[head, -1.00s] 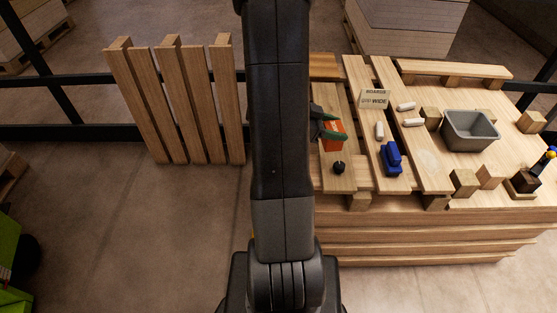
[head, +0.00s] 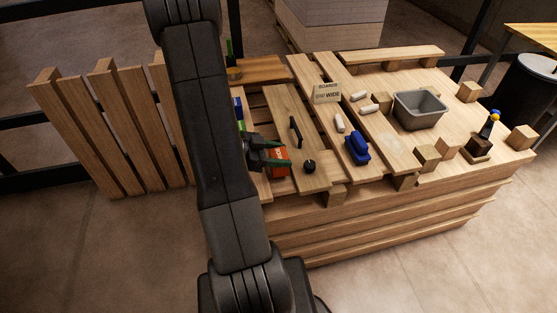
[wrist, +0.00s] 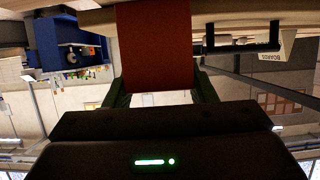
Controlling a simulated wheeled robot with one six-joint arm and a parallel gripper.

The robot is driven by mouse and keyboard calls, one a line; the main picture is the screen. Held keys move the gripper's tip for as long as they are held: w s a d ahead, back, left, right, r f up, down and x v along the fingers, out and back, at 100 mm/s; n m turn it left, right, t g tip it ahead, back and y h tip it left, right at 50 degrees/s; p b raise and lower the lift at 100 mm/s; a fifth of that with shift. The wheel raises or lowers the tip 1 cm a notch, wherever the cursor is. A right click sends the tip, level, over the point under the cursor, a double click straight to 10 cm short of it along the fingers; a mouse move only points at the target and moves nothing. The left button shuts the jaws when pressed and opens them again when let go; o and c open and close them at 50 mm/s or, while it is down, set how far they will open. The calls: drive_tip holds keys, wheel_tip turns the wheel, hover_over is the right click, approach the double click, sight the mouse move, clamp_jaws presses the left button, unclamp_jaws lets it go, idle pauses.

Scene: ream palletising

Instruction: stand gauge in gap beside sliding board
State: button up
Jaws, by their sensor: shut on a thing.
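An orange-red block, the gauge (head: 280,163), is held in my gripper (head: 270,155). In the wrist view the gauge (wrist: 155,48) shows between the two dark green fingers, shut on it. The sliding board (head: 284,110) carries a black bar handle (head: 295,131) and a round black knob (head: 309,166). In the head view the gauge is just left of the knob, by the board's left edge. A gap lies between this board and the boards at its right; the left gap is partly hidden by my arm. I cannot tell whether the gauge touches wood.
On the pallet deck stand a sign (head: 326,93), white cylinders (head: 340,122), a blue object (head: 357,148), a grey bin (head: 419,110) and wooden blocks (head: 427,156). A slatted wooden panel (head: 120,130) stands at the left. Floor at front right is clear.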

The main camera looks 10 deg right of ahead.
wheel_tip(320, 180, down, 2)
drive_tip(key=shift+r, duration=0.1)
drive_tip(key=o, duration=1.1)
drive_tip(key=shift+a+r, duration=0.1)
drive_tip(key=shift+a, duration=0.1)
drive_tip(key=p+v, duration=0.1)
drive_tip(key=v, duration=1)
drive_tip(key=shift+a, duration=0.35)
